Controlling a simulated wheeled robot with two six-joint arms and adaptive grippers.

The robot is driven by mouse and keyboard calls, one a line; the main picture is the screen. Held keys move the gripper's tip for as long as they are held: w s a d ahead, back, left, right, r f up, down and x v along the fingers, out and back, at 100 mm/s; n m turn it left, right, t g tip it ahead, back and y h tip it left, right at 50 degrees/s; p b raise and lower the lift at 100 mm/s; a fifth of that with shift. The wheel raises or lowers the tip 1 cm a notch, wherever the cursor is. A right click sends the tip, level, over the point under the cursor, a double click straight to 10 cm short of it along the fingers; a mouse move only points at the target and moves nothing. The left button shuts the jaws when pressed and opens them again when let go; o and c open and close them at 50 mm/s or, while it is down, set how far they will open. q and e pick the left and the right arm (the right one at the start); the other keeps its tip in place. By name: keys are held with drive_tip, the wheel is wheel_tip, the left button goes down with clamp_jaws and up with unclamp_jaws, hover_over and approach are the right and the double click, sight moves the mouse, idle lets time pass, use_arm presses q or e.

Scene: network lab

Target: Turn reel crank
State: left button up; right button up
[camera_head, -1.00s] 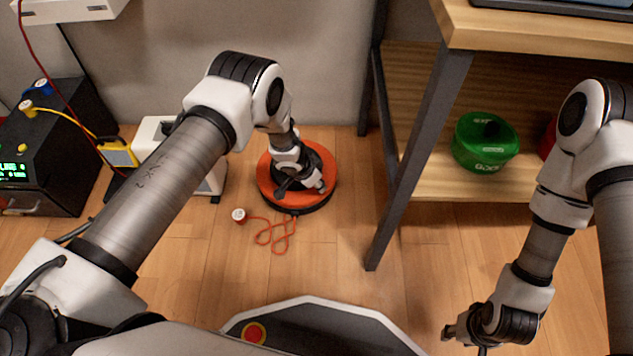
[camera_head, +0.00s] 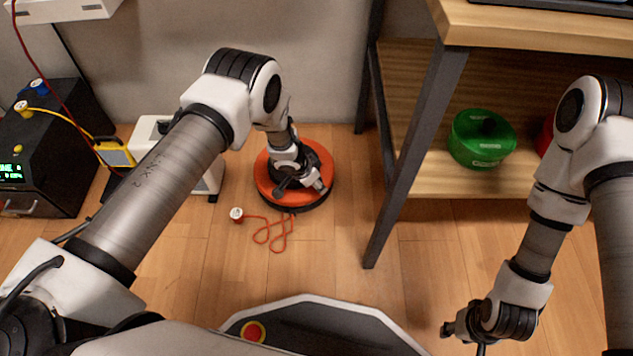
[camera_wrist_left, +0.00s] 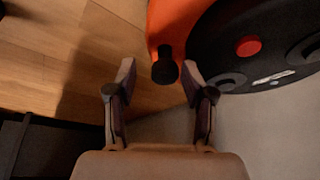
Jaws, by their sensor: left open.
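The cable reel (camera_head: 263,180) lies flat on the floor, an orange disc with a black centre, partly hidden under my left arm. In the left wrist view its orange rim (camera_wrist_left: 172,22) and black hub (camera_wrist_left: 265,62) with a red centre cap (camera_wrist_left: 248,47) show. A short black crank knob (camera_wrist_left: 166,68) stands between the fingertips of my left gripper (camera_wrist_left: 158,72), which is open, with a visible gap on its left side. In the head view my left gripper (camera_head: 316,184) is over the reel. My right gripper (camera_head: 449,330) hangs low at the right, away from the reel; its finger opening is unclear.
An orange cord with a white-and-red plug (camera_head: 237,214) lies on the floor before the reel. A wooden shelf unit with a dark leg (camera_head: 408,160) stands at right, holding a green reel (camera_head: 482,140). Black equipment (camera_head: 50,150) and a white-yellow case (camera_head: 150,130) stand at left.

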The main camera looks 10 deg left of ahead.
use_arm(q)
drive_tip(key=v, duration=0.7)
drive_tip(key=shift+r, duration=0.3)
drive_tip(key=shift+s, duration=0.15)
